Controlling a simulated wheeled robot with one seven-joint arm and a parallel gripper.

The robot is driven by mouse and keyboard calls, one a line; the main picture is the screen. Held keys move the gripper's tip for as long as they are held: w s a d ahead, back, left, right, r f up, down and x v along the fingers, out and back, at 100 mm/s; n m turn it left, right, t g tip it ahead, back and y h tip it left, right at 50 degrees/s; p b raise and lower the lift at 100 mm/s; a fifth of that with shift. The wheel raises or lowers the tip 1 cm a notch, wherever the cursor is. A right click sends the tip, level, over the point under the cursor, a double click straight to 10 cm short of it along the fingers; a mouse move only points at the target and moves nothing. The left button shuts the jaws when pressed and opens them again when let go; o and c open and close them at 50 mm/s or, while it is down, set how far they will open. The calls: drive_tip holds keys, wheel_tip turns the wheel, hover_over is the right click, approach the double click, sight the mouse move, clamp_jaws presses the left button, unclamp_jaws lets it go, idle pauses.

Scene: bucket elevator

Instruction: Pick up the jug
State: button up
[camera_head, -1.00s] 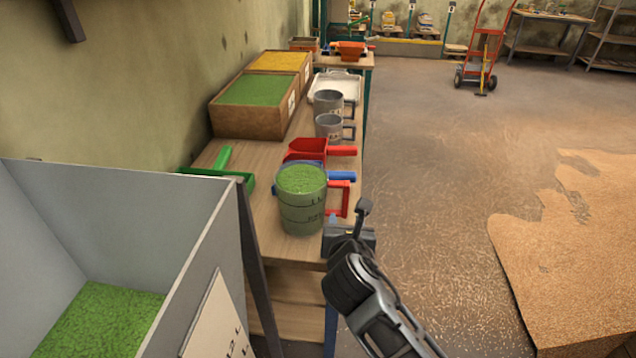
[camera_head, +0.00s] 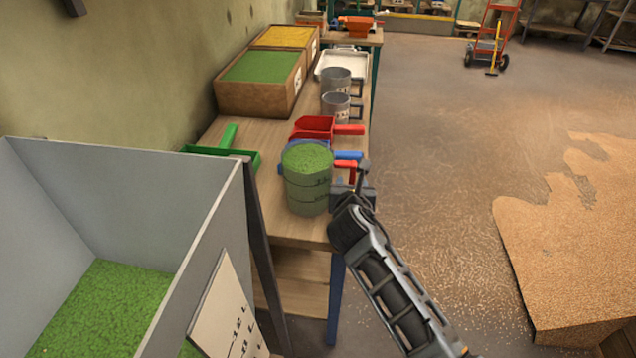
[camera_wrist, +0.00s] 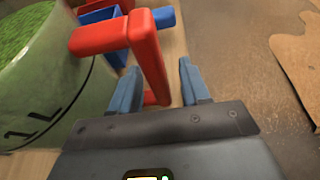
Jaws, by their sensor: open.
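The jug (camera_head: 307,190) is a clear measuring jug filled with green granules. It stands upright near the front end of the bench. Its red handle (camera_head: 345,166) is on its right side. My gripper (camera_head: 356,178) is at the handle, right of the jug, and partly covers it in the head view. In the wrist view the jug (camera_wrist: 45,105) fills the left side with a "1 L" mark. The red handle (camera_wrist: 147,62) reaches down between the two open blue fingers of my gripper (camera_wrist: 160,85). I cannot tell whether the fingers touch it.
Red (camera_head: 315,127) and blue (camera_head: 347,155) scoops lie just behind the jug. A green scoop (camera_head: 240,155) is at its left. Grey jugs (camera_head: 337,106) stand farther back. A grey bin (camera_head: 120,200) with green granules is at front left.

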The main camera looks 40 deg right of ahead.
drive_tip(key=shift+c, duration=0.3)
clamp_jaws()
idle(0.9)
drive_tip(key=shift+w+r, duration=0.1)
drive_tip(key=shift+r, duration=0.1)
